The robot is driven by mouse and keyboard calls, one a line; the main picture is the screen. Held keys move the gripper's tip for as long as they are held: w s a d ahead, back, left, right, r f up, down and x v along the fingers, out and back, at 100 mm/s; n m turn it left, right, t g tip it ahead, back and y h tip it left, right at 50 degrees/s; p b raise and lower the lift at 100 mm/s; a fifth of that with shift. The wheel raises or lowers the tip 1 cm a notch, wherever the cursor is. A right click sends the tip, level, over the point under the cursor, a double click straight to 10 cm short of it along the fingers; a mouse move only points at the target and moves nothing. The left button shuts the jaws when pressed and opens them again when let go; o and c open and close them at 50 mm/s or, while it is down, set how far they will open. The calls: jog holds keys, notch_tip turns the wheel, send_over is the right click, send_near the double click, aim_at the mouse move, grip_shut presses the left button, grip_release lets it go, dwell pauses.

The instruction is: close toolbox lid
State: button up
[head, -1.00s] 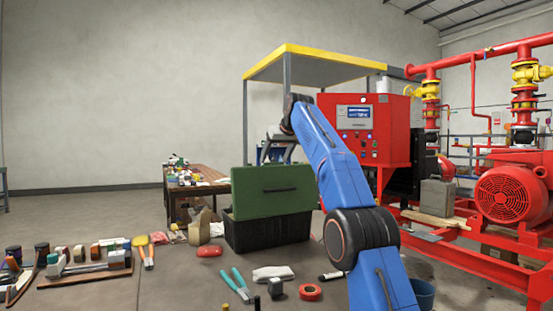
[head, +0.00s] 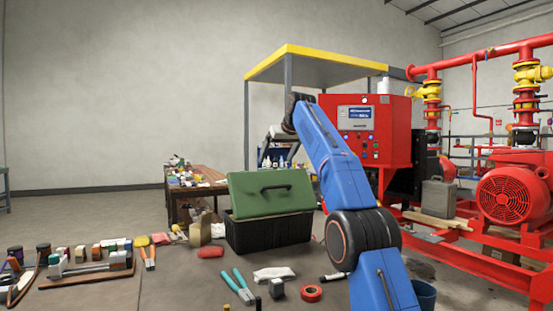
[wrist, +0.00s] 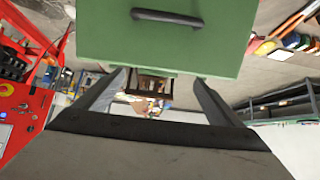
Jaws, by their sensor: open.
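The toolbox has a dark, ribbed box body (head: 266,235) on the floor with a green lid (head: 250,197) and a dark handle on the lid's outer face. The lid stands raised at a slant, leaning away from the head camera. In the wrist view the lid (wrist: 170,50) fills the top middle, with its handle (wrist: 167,17) near the top edge. My gripper (wrist: 160,82) is open and empty, its two fingers reaching toward the lid's lower edge in that view. Whether they touch it I cannot tell. In the head view my blue arm partly hides the gripper.
A wooden table (head: 185,190) with clutter stands behind the toolbox. Pliers (head: 240,285), a cloth (head: 273,273), red tape (head: 311,293) and other tools lie in front. A red control cabinet (head: 370,135) and pump skid (head: 510,195) stand at right.

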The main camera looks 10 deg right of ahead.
jog(key=v, duration=0.6)
jog(key=shift+s+r, duration=0.25)
jog(key=shift+r, duration=0.05)
jog(key=shift+d, duration=0.1)
